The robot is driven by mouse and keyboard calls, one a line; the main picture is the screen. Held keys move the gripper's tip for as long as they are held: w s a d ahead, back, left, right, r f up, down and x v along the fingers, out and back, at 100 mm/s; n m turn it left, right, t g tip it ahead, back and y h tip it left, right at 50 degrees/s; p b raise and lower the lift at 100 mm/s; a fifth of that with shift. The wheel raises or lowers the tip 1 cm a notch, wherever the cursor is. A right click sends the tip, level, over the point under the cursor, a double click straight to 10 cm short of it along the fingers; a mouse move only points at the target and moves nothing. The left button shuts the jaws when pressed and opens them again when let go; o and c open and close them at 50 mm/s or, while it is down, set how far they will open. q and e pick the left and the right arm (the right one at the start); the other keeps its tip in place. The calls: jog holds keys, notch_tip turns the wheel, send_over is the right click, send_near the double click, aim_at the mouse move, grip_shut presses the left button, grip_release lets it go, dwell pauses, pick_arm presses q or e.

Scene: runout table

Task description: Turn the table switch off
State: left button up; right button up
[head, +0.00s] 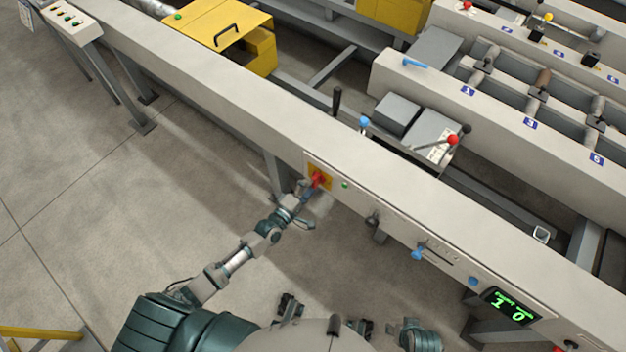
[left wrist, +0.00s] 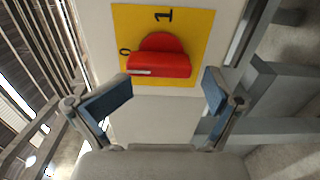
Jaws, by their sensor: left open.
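The table switch is a red rotary knob (left wrist: 160,62) on a yellow plate (left wrist: 195,30) marked 0 and 1. In the left wrist view its grip bar lies crosswise, with a white mark at its left end, on the side of the 0; the 1 is above. In the head view the red knob (head: 317,180) sits on the near face of the long beam. My left gripper (left wrist: 168,92) is open and empty, its blue-padded fingers spread either side of the knob's lower edge. I cannot tell whether they touch it. In the head view my left gripper (head: 306,193) partly covers the plate.
The long grey beam (head: 230,105) crosses the view. Right of the switch are a green lamp (head: 345,184), a dark knob (head: 373,220), a blue-handled lever (head: 418,254) and a green display (head: 510,305). A black-handled lever (head: 337,100) rises behind.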

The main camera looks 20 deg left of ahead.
pick_arm(q)
jog(key=v, duration=1)
jog(key=shift+r, duration=0.2)
pick_arm(e)
jog(key=shift+r, duration=0.1)
